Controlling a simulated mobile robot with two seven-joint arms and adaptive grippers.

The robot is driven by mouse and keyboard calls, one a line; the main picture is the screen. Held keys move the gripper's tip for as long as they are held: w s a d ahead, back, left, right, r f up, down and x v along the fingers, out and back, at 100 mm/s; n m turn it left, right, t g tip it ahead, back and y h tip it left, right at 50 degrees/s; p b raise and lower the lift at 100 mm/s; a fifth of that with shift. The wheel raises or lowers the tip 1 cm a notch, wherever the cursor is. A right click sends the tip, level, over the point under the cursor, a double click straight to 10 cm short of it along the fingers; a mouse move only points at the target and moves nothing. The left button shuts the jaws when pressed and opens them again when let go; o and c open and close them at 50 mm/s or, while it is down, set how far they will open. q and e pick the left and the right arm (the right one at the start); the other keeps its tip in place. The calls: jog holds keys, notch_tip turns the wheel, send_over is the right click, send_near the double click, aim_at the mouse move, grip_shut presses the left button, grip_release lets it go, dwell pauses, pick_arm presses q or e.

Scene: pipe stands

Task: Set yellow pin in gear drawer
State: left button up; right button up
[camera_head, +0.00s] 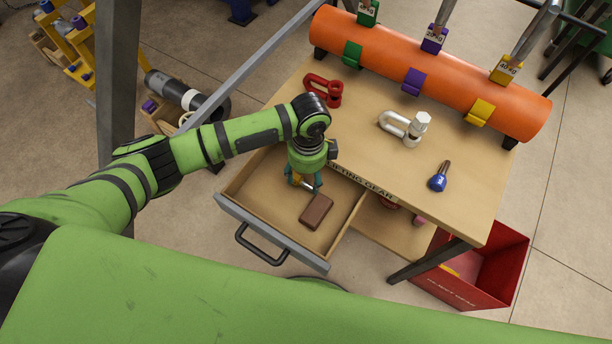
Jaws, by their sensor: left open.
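The gear drawer (262,222) is pulled out from the bench marked "LIFTING GEAR". My left gripper (304,184) points down into the drawer's back part, with its jaws open. A small yellow-orange and silver piece (308,186) shows at the fingertips. It may be the yellow pin, but the fingers hide most of it, and I cannot tell whether it touches the drawer floor. A brown block (316,211) lies in the drawer, in front of the gripper. My right gripper is not in view.
On the bench top (375,165) lie a red shackle (323,91), a white shackle (404,128) and a blue-handled pin (439,177). An orange pipe (440,72) spans the back. A red bin (476,268) stands at the right. The drawer's front left is clear.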

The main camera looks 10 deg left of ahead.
aim_at(307, 187)
pick_arm(q)
jog(key=shift+w+r, duration=0.15)
jog(key=shift+r, duration=2)
